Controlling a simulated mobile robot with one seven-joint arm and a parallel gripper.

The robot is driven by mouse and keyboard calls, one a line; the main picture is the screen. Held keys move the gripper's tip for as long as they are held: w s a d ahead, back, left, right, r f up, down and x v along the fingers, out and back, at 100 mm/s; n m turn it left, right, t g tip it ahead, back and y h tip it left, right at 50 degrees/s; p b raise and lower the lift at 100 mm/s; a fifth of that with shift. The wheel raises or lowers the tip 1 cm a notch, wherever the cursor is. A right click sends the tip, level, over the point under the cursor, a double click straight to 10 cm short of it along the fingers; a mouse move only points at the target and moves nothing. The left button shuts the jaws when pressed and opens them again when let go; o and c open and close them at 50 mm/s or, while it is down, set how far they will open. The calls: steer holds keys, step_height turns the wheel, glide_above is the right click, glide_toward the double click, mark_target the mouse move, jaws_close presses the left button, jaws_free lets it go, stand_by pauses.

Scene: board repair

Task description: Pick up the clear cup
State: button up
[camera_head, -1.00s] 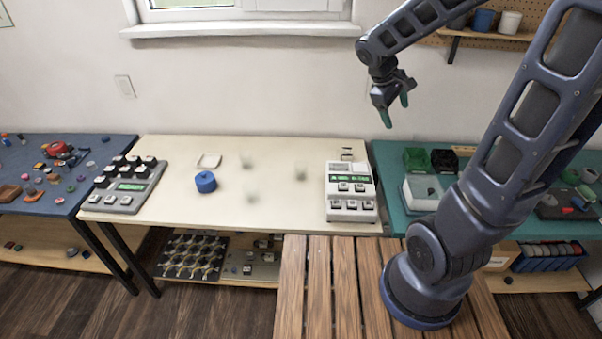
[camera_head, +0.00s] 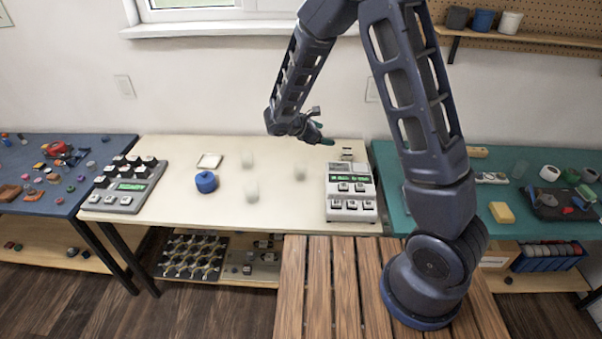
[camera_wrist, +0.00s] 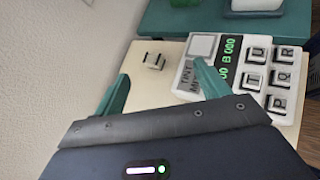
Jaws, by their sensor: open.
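Several small faint translucent pieces stand on the cream table (camera_head: 290,215) in the head view. One clear piece (camera_head: 247,159) is at the back, one (camera_head: 299,173) is to the right and one (camera_head: 252,191) is nearer the front. They are too small and pale to tell which is a cup. My gripper (camera_head: 324,137) is above the table's back right part, apart from all of them. In the wrist view my gripper (camera_wrist: 164,86) has its green fingers spread with nothing between them. No clear cup shows in that view.
A white keypad device (camera_head: 350,205) stands on the table's right end; it also fills the wrist view's right side (camera_wrist: 235,75). A small switch block (camera_wrist: 154,61) lies near it. A blue roll (camera_head: 206,182), a white dish (camera_head: 209,161) and a grey keypad (camera_head: 120,199) are left.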

mark_target(297, 169)
steer(key=shift+s+a+f+n+t+y, duration=0.15)
steer(key=shift+a+f+n+t, duration=0.7)
steer(key=shift+a+f, duration=1.45)
steer(key=shift+s+a+f+n+t+y, duration=0.1)
steer(key=shift+a+f+n+t+y, duration=0.25)
steer(key=shift+a+f+n, duration=1.9)
steer(key=shift+s+a+f+t+y, duration=0.1)
steer(key=shift+a+f+t, duration=0.65)
steer(key=shift+f, duration=2.95)
steer(key=shift+w+f, duration=0.15)
steer(key=shift+f, duration=0.1)
steer(key=x, duration=0.4)
steer(key=shift+w+d+f, duration=0.15)
steer(key=shift+w+d, duration=0.1)
steer(key=shift+d, duration=0.05)
steer(key=c, duration=1)
